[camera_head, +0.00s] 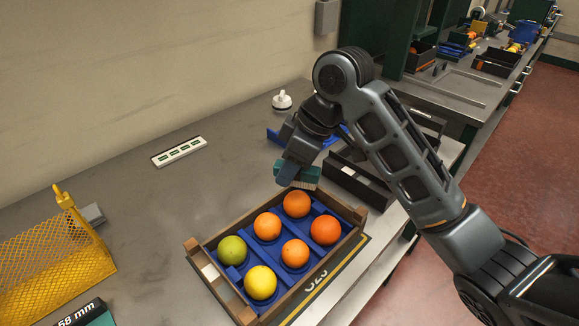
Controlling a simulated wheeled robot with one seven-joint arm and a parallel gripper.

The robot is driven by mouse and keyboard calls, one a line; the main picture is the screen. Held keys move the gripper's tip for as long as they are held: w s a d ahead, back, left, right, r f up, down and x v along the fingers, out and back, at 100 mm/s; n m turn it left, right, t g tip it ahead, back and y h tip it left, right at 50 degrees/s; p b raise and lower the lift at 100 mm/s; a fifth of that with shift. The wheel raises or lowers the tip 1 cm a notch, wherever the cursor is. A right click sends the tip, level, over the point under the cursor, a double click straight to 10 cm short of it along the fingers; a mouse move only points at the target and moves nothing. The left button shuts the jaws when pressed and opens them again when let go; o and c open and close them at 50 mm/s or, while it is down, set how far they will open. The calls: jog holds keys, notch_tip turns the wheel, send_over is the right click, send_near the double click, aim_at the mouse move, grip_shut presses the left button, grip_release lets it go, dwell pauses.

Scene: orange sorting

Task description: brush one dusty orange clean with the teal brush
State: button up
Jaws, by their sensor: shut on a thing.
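My gripper (290,172) is shut on the teal brush (312,174), at the back end of the wooden crate. The brush's pale bristles face down, just above or touching the back orange (296,203); I cannot tell which. The crate (207,270) has a blue insert. It also holds an orange at the left (267,226), one at the right (325,229) and one in the middle (294,253). A green fruit (232,250) and a yellow fruit (261,283) sit at the front. Dust is too fine to make out on any orange.
A yellow mesh basket (60,262) stands at the left. A white strip with green marks (180,151) and a white knobbed object (282,101) lie farther back. A black tray (357,180) is behind the crate at right.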

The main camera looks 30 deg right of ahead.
jog(key=shift+r+p, duration=0.75)
jog(key=shift+r, duration=1.15)
